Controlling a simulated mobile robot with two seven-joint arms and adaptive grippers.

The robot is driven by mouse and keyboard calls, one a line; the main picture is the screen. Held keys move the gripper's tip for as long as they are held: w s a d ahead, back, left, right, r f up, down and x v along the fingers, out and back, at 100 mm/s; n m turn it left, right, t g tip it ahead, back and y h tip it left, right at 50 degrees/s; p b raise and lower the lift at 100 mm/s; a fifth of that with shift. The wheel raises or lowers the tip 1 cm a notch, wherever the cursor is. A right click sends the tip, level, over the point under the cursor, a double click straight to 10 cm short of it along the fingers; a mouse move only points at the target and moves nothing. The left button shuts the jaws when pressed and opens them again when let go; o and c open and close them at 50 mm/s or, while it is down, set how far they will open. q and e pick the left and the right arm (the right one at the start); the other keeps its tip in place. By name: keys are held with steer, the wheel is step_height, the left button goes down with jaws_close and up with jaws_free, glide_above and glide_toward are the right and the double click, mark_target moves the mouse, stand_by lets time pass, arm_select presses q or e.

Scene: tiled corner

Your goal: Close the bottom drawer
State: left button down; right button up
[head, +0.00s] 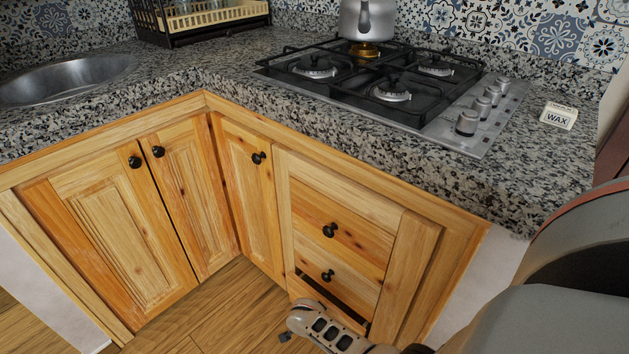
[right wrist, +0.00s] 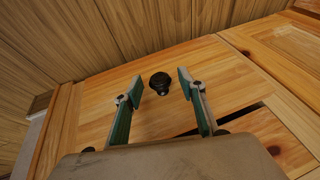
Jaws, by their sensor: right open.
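The bottom drawer (head: 322,304) is under two other drawers in the right-hand cabinet. A dark gap along its top edge shows that it stands partly out. My right gripper (head: 286,336) is low in front of it and hides part of its front. In the right wrist view the bottom drawer front (right wrist: 110,88) carries a black knob (right wrist: 159,82). The open right gripper (right wrist: 161,88) has one finger on each side of the knob in the picture. I cannot tell whether they touch the drawer. My left gripper is not in view.
The middle drawer (head: 345,286) and top drawer (head: 350,238) look shut. Cabinet doors (head: 115,235) on the left are shut. Wood floor (head: 225,305) is clear in front.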

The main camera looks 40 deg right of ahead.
jaws_close()
steer(key=shift+w+d, duration=0.15)
steer(key=shift+d, duration=2.25)
jaws_free()
steer(key=shift+a, duration=0.15)
